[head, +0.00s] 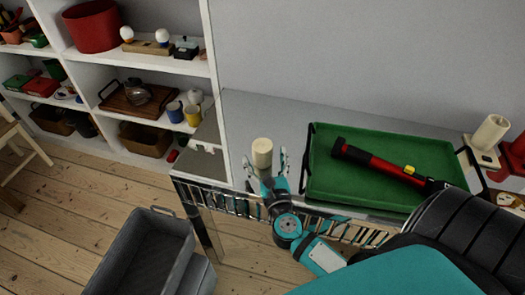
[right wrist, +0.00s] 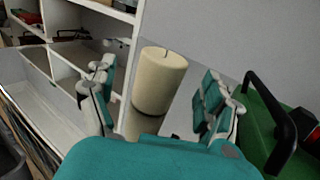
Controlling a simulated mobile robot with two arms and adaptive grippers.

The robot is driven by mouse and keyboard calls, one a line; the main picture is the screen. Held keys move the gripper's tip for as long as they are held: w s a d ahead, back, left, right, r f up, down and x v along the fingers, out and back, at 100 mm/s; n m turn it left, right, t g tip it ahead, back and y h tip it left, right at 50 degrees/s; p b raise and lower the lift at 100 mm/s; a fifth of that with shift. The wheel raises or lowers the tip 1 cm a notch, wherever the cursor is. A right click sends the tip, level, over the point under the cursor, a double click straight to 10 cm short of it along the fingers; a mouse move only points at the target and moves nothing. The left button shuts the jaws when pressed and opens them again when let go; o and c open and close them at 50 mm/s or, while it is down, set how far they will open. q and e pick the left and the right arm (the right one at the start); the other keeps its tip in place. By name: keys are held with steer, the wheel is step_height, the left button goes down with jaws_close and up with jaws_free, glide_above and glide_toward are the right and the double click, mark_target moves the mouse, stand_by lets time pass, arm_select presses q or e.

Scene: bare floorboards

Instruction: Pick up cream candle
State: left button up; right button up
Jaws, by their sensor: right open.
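A cream candle (head: 262,153), a short upright cylinder with a dark wick, stands on the shiny grey tabletop near its left end. It also shows in the right wrist view (right wrist: 158,82), with its reflection below it. My right gripper (head: 266,166) is open, with one finger on each side of the candle in the picture. In the right wrist view the gripper (right wrist: 155,98) has a visible gap between each finger and the candle. A second cream candle (head: 489,132) stands on a holder at the table's right end. My left gripper is not in view.
A white shelf unit (head: 213,90) stands left of the table. A grey bin (head: 150,245) is on the floor.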

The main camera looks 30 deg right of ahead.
mark_target(262, 148)
steer(key=x, duration=0.4)
steer(key=shift+w+d+r+p, duration=0.1)
steer(key=shift+w+d+p, duration=0.15)
steer(key=shift+p, duration=0.15)
steer(key=shift+s, duration=0.1)
steer(key=shift+c, duration=0.3)
steer(key=c, duration=1.3)
